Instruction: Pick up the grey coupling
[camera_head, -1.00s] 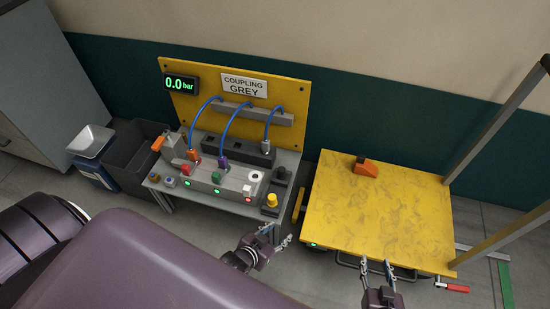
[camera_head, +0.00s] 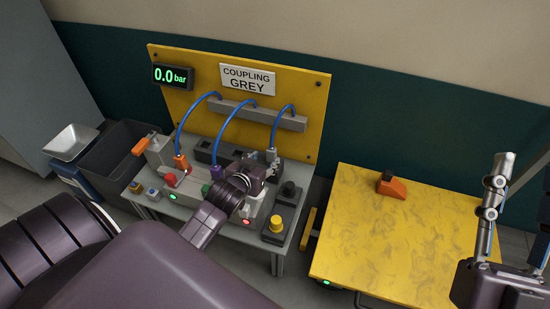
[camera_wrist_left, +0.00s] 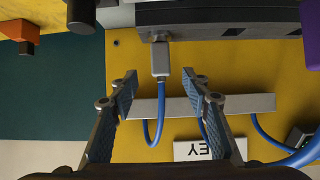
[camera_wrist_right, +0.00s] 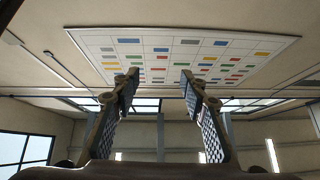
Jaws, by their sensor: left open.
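The grey coupling (camera_head: 271,155) is a small grey block on the end of the right-hand blue hose, at the dark holder on the bench. In the left wrist view the grey coupling (camera_wrist_left: 161,62) lies between the fingertips, against the dark holder, with its blue hose looping away. My left gripper (camera_wrist_left: 159,78) is open, with a gap on either side of the coupling. In the head view my left gripper (camera_head: 262,164) reaches over the bench beside the coupling and partly hides the holder. My right gripper (camera_wrist_right: 160,78) is open and empty, raised and facing the ceiling.
An orange coupling (camera_head: 181,163) and a purple coupling (camera_head: 217,170) stand on the block left of my left gripper. A yellow button (camera_head: 276,222) is at the bench's right front. The yellow panel (camera_head: 310,90) rises behind. A yellow table (camera_head: 400,235) stands right, mostly clear.

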